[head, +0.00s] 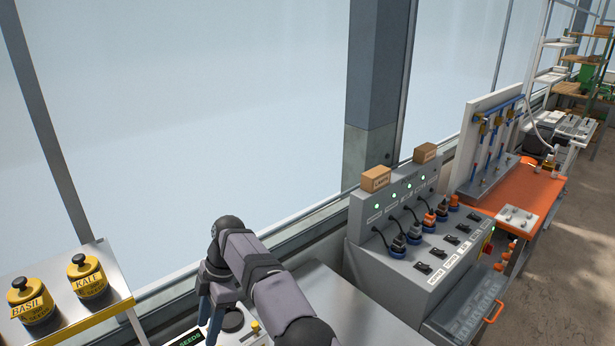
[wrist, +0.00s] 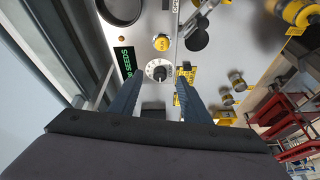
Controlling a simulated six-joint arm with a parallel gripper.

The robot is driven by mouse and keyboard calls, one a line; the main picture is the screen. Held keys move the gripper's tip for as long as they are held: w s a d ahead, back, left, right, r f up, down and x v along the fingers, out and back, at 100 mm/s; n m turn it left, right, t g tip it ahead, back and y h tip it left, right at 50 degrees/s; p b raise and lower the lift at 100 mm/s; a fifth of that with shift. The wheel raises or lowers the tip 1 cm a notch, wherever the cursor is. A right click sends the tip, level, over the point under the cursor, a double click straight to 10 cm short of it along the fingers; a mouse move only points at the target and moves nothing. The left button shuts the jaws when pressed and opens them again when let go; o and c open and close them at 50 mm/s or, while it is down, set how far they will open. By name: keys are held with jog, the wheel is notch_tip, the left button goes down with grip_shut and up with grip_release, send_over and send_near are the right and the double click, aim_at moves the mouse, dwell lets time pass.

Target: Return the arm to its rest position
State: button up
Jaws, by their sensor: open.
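My arm reaches in from the bottom of the head view and bends down at its dark wrist. My gripper (head: 212,318) points down over the seeder panel, partly cut off by the lower edge. In the wrist view my gripper (wrist: 160,88) has its two dark fingers apart with nothing held between them. A white round dial (wrist: 159,71) with a dark knob shows beyond the gap between the fingertips. I cannot tell how far the tips are from it. The green SEEDS display (wrist: 126,62) is just left of the fingers.
Yellow BASIL (head: 33,300) and KALE (head: 87,277) jars stand on a shelf at left. A grey control console (head: 405,255) with plugs and switches stands to the right. An orange bench (head: 525,190) is farther back. Window glass lies behind my arm.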

jog(key=w+d+r+m+t+h, duration=0.1)
jog(key=d+r+m, duration=0.1)
jog(key=d+m, duration=0.65)
jog(key=d+r+m+t, duration=0.15)
jog(key=d+m, duration=0.25)
jog(key=d, duration=1)
jog(key=s+d+f+m+h, duration=0.1)
jog(key=s+d+f+m, duration=0.1)
jog(key=s+d+m, duration=0.4)
jog(key=s+d+f+m+h, duration=0.1)
jog(key=s+d+m, duration=0.5)
jog(key=s+d, duration=0.7)
jog(key=shift+s+f+b, duration=0.4)
jog(key=shift+s+f, duration=0.05)
jog(key=shift+s, duration=0.75)
